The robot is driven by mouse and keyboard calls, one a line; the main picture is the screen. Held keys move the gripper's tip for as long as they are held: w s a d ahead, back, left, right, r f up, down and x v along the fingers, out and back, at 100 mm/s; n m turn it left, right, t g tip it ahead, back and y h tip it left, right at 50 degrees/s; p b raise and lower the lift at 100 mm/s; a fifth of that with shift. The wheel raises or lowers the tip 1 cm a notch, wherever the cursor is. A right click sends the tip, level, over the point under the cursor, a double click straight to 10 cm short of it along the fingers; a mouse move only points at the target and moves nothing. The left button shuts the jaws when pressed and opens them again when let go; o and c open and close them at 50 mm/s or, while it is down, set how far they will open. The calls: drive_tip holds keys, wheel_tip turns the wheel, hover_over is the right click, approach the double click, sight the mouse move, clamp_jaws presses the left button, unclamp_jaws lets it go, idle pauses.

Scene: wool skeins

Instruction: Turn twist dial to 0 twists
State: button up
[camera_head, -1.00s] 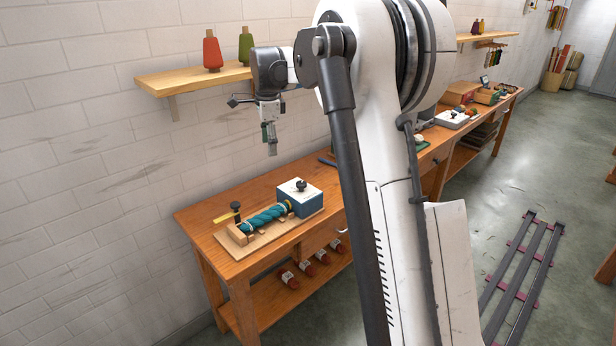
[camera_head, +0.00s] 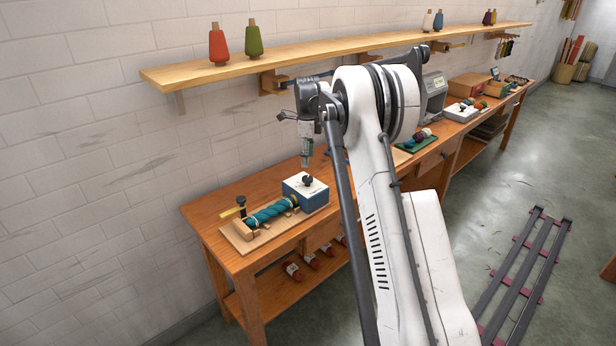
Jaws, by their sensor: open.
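The twist dial (camera_head: 308,181) is a small black knob on the white top of a blue box (camera_head: 313,202). The box stands at the right end of a wooden board on the bench. A teal skein (camera_head: 270,213) lies along the board, left of the box. My gripper (camera_head: 307,163) points down just above the dial, apart from it as far as I can see. It is open and empty. The dial's markings are too small to read.
A wall shelf (camera_head: 330,55) with red and green cones runs above my gripper. Red-banded skeins (camera_head: 292,271) lie on the lower shelf. A green tray (camera_head: 417,143) sits farther right.

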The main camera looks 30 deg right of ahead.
sight(308, 178)
wheel_tip(308, 178, down, 8)
drive_tip(key=shift+f, duration=0.2)
drive_tip(key=shift+c, duration=0.3)
drive_tip(key=c, duration=1.1)
